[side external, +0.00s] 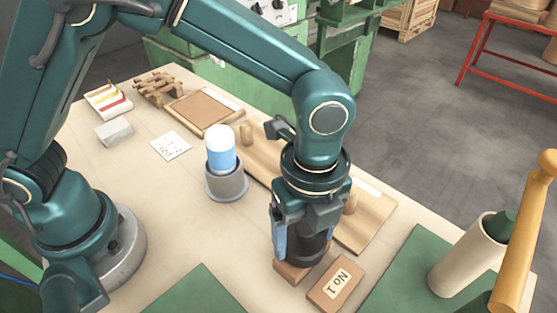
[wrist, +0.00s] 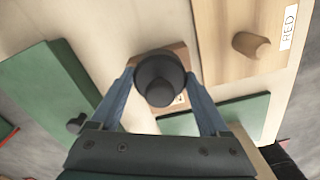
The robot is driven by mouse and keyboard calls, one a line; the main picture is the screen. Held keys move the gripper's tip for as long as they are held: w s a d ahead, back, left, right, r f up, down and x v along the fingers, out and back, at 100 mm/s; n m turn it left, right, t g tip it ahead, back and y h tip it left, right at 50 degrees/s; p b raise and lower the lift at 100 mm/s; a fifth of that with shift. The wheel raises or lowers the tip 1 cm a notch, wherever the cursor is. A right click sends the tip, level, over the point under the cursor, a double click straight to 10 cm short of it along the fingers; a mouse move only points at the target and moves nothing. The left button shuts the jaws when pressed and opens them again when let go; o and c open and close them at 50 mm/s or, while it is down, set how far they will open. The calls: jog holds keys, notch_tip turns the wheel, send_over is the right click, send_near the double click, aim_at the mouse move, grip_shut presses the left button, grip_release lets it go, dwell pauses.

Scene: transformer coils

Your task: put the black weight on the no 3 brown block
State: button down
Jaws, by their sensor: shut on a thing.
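My gripper (side external: 303,243) points down and is shut on the black weight (side external: 309,250). In the wrist view, the round black weight (wrist: 158,82) sits between the two blue fingers of my gripper (wrist: 160,78). A brown block (side external: 290,271) shows low beside and under the weight in the side view. Its label is hidden, and I cannot tell whether the weight touches it. A brown block also shows behind the weight in the wrist view (wrist: 182,54), with a sliver of white label. A brown block marked No 1 (side external: 335,284) lies just right of my gripper. No label reading No 3 is visible.
A wooden board (side external: 366,222) lies behind my gripper. A blue-and-white cylinder stands in a grey cup (side external: 227,184) to the left. Green mats (side external: 400,278) lie right and front. A cream roll (side external: 467,255) and a tan handled tool (side external: 527,230) stand at right.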

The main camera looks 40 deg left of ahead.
grip_release()
jog(key=shift+f, duration=0.1)
